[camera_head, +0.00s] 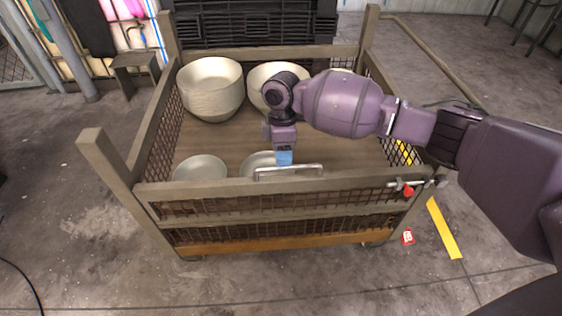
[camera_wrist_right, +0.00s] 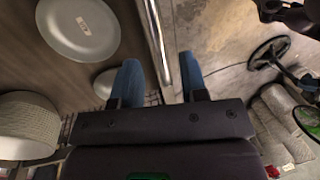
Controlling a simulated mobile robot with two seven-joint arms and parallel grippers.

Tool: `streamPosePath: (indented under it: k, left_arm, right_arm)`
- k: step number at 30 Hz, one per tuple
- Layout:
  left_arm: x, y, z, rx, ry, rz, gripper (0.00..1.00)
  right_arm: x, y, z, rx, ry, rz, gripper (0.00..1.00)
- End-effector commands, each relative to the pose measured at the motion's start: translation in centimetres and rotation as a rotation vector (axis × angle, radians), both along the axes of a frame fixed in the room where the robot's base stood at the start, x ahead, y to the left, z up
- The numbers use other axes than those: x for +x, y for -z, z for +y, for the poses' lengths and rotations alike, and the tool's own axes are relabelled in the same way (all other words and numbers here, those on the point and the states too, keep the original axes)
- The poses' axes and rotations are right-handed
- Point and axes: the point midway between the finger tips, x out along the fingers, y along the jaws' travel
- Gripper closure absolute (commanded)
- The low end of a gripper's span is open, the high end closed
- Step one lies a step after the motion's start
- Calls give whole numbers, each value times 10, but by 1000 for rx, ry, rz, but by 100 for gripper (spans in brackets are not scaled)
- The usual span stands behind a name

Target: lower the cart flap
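The cart (camera_head: 150,140) is a wooden-framed cart with mesh sides. Its near flap (camera_head: 290,200) stands upright. A silver bar handle (camera_head: 290,168) sits at the flap's top edge. My right gripper (camera_head: 284,160) points down at this handle from above. In the right wrist view, my right gripper (camera_wrist_right: 160,82) is open, with its blue fingers apart on either side of the handle (camera_wrist_right: 163,50) and the flap's top edge; I see no firm grip. A red-tipped latch (camera_head: 407,189) is at the flap's right end. My left gripper is not in view.
Stacked bowls (camera_head: 210,90) stand at the cart's back left, more bowls (camera_head: 265,76) behind my right arm. A shallow bowl (camera_head: 200,168) lies inside near the flap. The concrete floor (camera_head: 290,280) before the cart is clear.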

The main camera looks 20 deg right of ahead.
Motion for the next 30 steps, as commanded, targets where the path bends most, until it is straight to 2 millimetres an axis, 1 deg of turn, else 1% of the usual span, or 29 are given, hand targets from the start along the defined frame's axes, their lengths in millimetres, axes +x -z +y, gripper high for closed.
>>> streamPosePath:
  k: [1, 6, 11, 19, 24, 27, 30]
  left_arm:
    - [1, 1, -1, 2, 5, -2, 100]
    - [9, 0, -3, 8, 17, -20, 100]
    - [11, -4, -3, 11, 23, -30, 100]
    - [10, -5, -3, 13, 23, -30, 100]
    - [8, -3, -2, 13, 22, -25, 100]
    - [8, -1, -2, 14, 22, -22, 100]
    - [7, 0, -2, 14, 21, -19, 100]
  right_arm:
    - [-2, 12, 0, 1, 0, 6, 60]
    - [-5, 26, 1, 1, -1, 3, 60]
    - [-6, 31, 2, 1, -1, -1, 60]
    - [-6, 30, 2, 1, -1, -3, 60]
    - [-6, 30, 2, 0, 0, -2, 86]
    - [-6, 31, 2, 0, 0, -2, 100]
    - [-6, 31, 2, 0, 0, -2, 100]
